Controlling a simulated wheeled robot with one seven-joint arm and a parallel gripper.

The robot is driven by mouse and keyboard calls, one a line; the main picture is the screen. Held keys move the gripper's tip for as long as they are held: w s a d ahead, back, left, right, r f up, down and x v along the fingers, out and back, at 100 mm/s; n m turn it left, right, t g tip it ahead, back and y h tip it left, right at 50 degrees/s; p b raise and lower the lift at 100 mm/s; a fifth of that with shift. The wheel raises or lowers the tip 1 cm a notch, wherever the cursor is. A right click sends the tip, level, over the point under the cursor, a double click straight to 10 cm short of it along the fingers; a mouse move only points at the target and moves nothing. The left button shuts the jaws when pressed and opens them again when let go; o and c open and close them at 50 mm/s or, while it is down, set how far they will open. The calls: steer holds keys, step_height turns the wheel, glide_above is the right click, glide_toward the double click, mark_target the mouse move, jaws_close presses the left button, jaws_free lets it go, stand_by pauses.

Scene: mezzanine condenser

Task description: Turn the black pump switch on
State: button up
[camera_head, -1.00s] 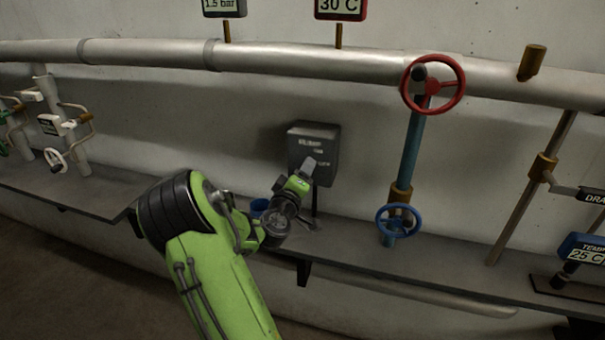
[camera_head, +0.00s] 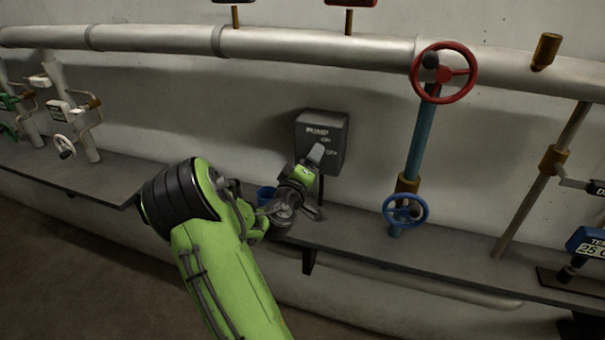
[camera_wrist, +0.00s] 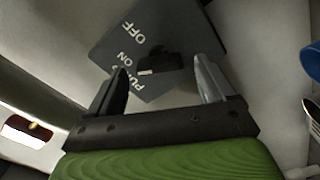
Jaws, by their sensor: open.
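The pump switch box (camera_head: 335,130) is dark grey and stands at the wall, above the ledge, in the head view. In the wrist view its face (camera_wrist: 108,48) shows the words PUMP, ON and OFF. The black switch (camera_wrist: 158,62) sticks out from that face, dark against it; which label it points to is hard to tell. My gripper (camera_wrist: 161,66) is open, with one finger on each side of the switch in the picture. Contact is not visible. In the head view my gripper (camera_head: 316,153) covers the lower part of the box and hides the switch.
A blue cup-like thing (camera_head: 266,193) stands on the ledge (camera_head: 350,222) beside my wrist. To the right are a red handwheel (camera_head: 470,72) and a blue handwheel (camera_head: 405,211). A large pipe (camera_head: 280,43) runs above. White valves (camera_head: 64,147) stand at the left.

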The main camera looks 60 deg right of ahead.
steer(key=s+a+b, duration=0.2)
steer(key=a+b, duration=0.8)
steer(key=a, duration=0.5)
steer(key=shift+s, duration=0.25)
steer(key=shift+f, duration=0.1)
